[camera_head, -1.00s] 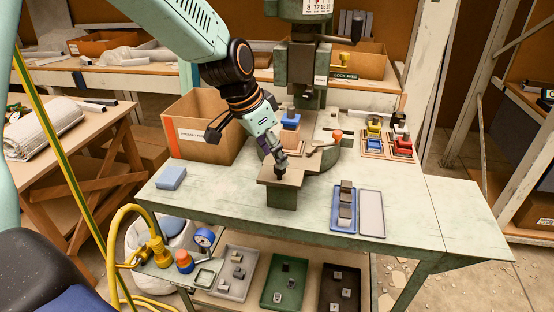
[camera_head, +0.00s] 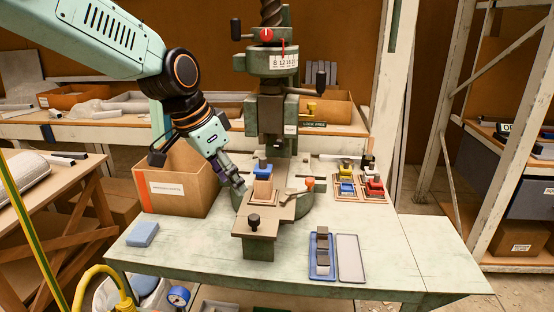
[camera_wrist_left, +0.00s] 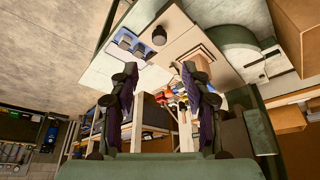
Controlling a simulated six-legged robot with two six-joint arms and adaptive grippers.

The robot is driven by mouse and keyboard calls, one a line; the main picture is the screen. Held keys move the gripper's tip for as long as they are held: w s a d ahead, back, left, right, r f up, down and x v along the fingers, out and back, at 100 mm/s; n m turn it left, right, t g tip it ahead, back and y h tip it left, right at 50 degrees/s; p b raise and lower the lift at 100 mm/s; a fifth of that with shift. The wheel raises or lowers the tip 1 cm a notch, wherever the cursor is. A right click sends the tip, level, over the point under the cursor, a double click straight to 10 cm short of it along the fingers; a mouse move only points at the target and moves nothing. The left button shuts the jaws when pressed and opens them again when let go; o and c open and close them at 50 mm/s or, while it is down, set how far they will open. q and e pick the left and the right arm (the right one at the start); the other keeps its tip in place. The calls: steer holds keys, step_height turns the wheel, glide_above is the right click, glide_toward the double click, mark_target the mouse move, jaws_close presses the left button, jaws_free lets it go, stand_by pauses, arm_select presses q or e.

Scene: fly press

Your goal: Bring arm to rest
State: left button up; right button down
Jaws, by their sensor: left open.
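My left arm comes in from the upper left in the head view. Its left gripper (camera_head: 238,187) hangs in the air above the bench, just left of the press bed. In the left wrist view the two dark fingers (camera_wrist_left: 155,85) stand wide apart with nothing between them. The green fly press (camera_head: 270,62) stands at the back of the bench. A dark knob (camera_head: 254,221) stands on the brown plate at the bed's front. My right gripper is not in view.
A cardboard box (camera_head: 178,190) stands left of the press, close below the arm. A blue block (camera_head: 142,234) lies on the front left of the bench. A blue tray (camera_head: 322,272) with grey blocks and a pale tray (camera_head: 350,258) lie at front right. The bench's right end is clear.

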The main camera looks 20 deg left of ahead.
arm_select(q)
steer(key=s+d+f+n+g+b, duration=0.1)
steer(key=s+d+f, duration=0.15)
steer(key=f, duration=0.65)
steer(key=s+d+f+n, duration=0.1)
steer(key=s+f, duration=0.3)
steer(key=f, duration=0.5)
steer(key=s+d+f+n+g+b, duration=0.1)
steer(key=s+d+f+n, duration=0.15)
steer(key=f, duration=0.65)
steer(key=s+f+n+g+y, duration=0.1)
steer(key=s+f, duration=0.5)
steer(key=s, duration=0.5)
steer(key=s+f+n+y, duration=0.1)
steer(key=s+f, duration=0.5)
steer(key=s, duration=0.5)
steer(key=shift+s+f+g+b, duration=0.3)
steer(key=shift+s+g+b, duration=0.1)
steer(key=shift+b, duration=0.05)
steer(key=shift+w, duration=0.1)
